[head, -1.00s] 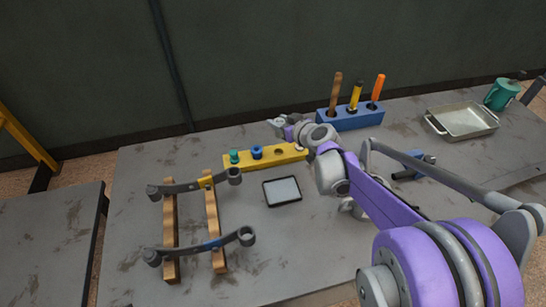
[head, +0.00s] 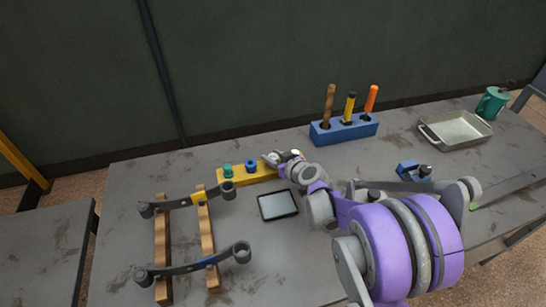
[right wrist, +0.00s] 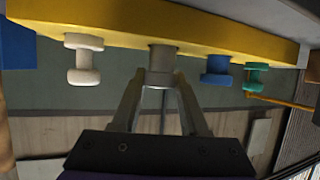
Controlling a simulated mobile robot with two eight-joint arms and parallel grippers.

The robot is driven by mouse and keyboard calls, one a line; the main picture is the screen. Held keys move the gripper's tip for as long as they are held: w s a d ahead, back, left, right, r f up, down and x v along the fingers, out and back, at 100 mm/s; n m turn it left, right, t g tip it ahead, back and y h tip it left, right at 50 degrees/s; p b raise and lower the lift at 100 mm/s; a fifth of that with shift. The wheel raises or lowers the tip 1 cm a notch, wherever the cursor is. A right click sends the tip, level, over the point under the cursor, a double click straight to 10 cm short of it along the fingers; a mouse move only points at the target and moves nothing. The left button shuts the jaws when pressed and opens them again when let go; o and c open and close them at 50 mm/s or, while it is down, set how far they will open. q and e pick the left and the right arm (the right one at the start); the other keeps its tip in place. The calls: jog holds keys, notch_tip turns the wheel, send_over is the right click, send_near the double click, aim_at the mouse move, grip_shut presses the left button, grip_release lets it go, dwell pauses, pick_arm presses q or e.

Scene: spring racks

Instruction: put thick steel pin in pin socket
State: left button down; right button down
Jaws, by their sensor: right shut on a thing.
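The yellow block (head: 228,180) lies near the back of the table, with its pin socket covered by my right gripper (head: 275,160) in the head view. In the right wrist view, my right gripper (right wrist: 160,85) is shut on the grey thick steel pin (right wrist: 162,60). The pin's far end meets the edge of the yellow block (right wrist: 120,22), in the gap between a white pin (right wrist: 83,58) and a blue pin (right wrist: 216,68). I cannot tell how deep it sits in the socket. My left gripper is not in view.
A green pin (right wrist: 256,78) stands beyond the blue pin. A dark-framed tablet (head: 278,205) lies in front of the block. Two dark spring arms (head: 190,262) rest on wooden bars at left. A blue tool holder (head: 343,129) and a metal tray (head: 455,131) stand at right.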

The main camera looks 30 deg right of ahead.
pick_arm(q)
jog(key=shift+f, duration=0.15)
pick_arm(e)
jog(key=shift+f, duration=0.15)
jog(key=shift+c, duration=2.1)
grip_release()
